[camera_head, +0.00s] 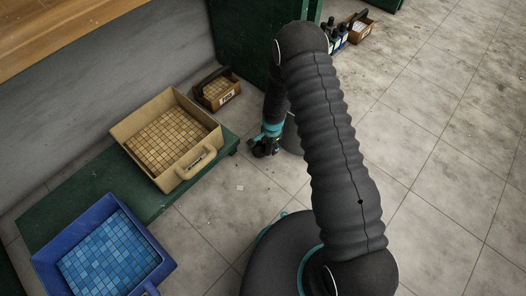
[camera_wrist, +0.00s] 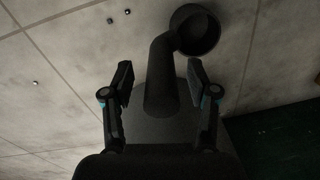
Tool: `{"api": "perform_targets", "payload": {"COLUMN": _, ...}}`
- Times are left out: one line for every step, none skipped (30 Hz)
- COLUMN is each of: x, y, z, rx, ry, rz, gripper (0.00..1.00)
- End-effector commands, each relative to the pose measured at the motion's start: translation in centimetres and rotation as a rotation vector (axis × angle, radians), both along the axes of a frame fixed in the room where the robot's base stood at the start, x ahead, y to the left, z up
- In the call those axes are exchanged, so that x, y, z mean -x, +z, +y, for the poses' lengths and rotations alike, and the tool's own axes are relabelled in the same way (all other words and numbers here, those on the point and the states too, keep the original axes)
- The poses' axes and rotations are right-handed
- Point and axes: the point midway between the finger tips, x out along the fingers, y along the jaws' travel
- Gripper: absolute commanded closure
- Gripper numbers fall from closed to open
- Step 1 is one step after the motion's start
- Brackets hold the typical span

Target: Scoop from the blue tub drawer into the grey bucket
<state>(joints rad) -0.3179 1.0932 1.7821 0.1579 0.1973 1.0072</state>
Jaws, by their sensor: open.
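The blue tub drawer (camera_head: 157,271) sits at the lower left in the head view, holding blue mosaic tiles. My gripper (camera_head: 265,145) is low over the floor, right of the beige tub. In the wrist view my gripper (camera_wrist: 160,84) is open, with a finger on each side of the handle of a dark scoop (camera_wrist: 162,65). The scoop's round cup points away from my gripper. A grey block-like surface (camera_wrist: 160,130) lies under the handle's near end. A grey rounded thing (camera_head: 293,136) beside my gripper is mostly hidden by my arm; I cannot tell if it is the bucket.
A beige tub (camera_head: 203,156) of tan tiles stands on a green board (camera_head: 62,217). A small labelled box (camera_head: 226,97) stands behind it, and another box (camera_head: 361,32) with bottles is at the top. A loose tile (camera_head: 240,187) lies on the floor. The floor right is clear.

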Motion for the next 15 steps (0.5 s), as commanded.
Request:
{"api": "perform_targets", "payload": {"x": 0.03, "y": -0.72, "z": 0.06, "rx": 0.001, "ry": 0.001, "rz": 0.001, "gripper": 0.41}}
{"api": "perform_targets", "payload": {"x": -0.03, "y": -0.95, "z": 0.09, "rx": 0.0, "ry": 0.001, "rz": 0.0, "gripper": 0.41}}
{"api": "perform_targets", "payload": {"x": -0.08, "y": -1.18, "z": 0.12, "rx": 0.0, "ry": 0.001, "rz": -0.001, "gripper": 0.41}}
{"api": "perform_targets", "payload": {"x": -0.1, "y": -1.31, "z": 0.14, "rx": 0.0, "ry": 0.001, "rz": -0.001, "gripper": 0.41}}
{"api": "perform_targets", "payload": {"x": -0.11, "y": -1.41, "z": 0.15, "rx": 0.0, "ry": 0.001, "rz": -0.001, "gripper": 0.41}}
{"api": "perform_targets", "payload": {"x": -0.1, "y": -1.48, "z": 0.16, "rx": 0.0, "ry": 0.001, "rz": -0.001, "gripper": 0.41}}
{"api": "perform_targets", "payload": {"x": -0.11, "y": -1.49, "z": 0.16, "rx": 0.0, "ry": 0.001, "rz": -0.001, "gripper": 0.41}}
{"api": "perform_targets", "payload": {"x": -0.11, "y": -1.49, "z": 0.16, "rx": 0.0, "ry": 0.001, "rz": -0.001, "gripper": 0.41}}
{"api": "perform_targets", "payload": {"x": -0.1, "y": -1.48, "z": 0.16, "rx": 0.0, "ry": 0.002, "rz": -0.002, "gripper": 0.41}}
{"api": "perform_targets", "payload": {"x": -0.1, "y": -1.47, "z": 0.17, "rx": 0.0, "ry": 0.002, "rz": -0.002, "gripper": 0.41}}
{"api": "perform_targets", "payload": {"x": -0.1, "y": -1.47, "z": 0.17, "rx": 0.0, "ry": 0.002, "rz": -0.002, "gripper": 0.41}}
{"api": "perform_targets", "payload": {"x": -0.1, "y": -1.47, "z": 0.17, "rx": 0.0, "ry": 0.002, "rz": -0.002, "gripper": 0.44}}
{"api": "perform_targets", "payload": {"x": -0.1, "y": -1.46, "z": 0.17, "rx": 0.0, "ry": 0.002, "rz": -0.002, "gripper": 0.51}}
{"api": "perform_targets", "payload": {"x": -0.09, "y": -1.46, "z": 0.16, "rx": 0.0, "ry": 0.002, "rz": -0.002, "gripper": 0.59}}
{"api": "perform_targets", "payload": {"x": -0.09, "y": -1.46, "z": 0.16, "rx": 0.0, "ry": 0.002, "rz": -0.002, "gripper": 0.69}}
